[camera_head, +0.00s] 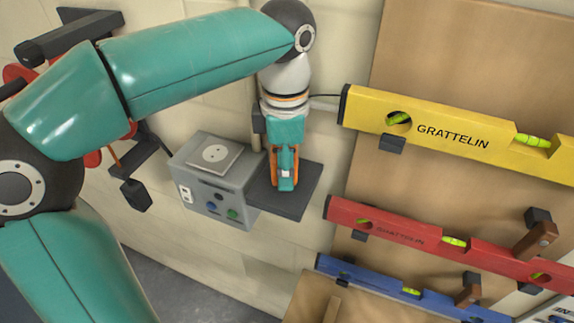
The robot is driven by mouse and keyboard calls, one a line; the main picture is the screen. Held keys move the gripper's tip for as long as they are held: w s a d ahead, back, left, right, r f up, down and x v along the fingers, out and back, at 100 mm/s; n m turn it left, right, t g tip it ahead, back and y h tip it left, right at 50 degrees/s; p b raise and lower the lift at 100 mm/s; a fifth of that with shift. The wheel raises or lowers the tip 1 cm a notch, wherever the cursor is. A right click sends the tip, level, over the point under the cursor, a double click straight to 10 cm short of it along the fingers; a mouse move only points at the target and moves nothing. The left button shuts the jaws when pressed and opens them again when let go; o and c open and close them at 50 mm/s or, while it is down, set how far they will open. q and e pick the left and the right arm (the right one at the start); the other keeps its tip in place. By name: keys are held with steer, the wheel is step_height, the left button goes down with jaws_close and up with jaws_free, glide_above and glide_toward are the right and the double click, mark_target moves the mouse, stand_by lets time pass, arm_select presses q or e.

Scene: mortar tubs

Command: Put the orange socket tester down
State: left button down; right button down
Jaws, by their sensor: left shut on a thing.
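My left gripper (286,183) comes down from the top middle and is shut on the orange socket tester (294,168). Only orange strips of the tester show on either side of the teal finger; the rest is hidden behind it. The gripper and tester are in front of or over a dark grey shelf plate (309,185). I cannot tell whether the tester touches the plate. My right gripper is not in view.
A grey box (228,186) with a socket plate on top (214,153) and coloured buttons stands just left of the dark plate. Yellow (465,135), red (400,231) and blue (385,286) spirit levels hang on the wooden board to the right. Black brackets (137,194) are at the left.

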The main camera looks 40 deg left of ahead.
arm_select(q)
steer(key=shift+f+b, duration=0.35)
steer(key=shift+f, duration=0.3)
steer(key=shift+c, duration=2.3)
jaws_free()
steer(key=shift+r, duration=0.1)
steer(key=shift+r+p, duration=0.55)
steer(key=shift+r, duration=0.1)
steer(key=shift+w+r, duration=0.1)
steer(key=shift+r, duration=0.3)
step_height(320, 180, up, 11)
steer(key=shift+p, duration=0.75)
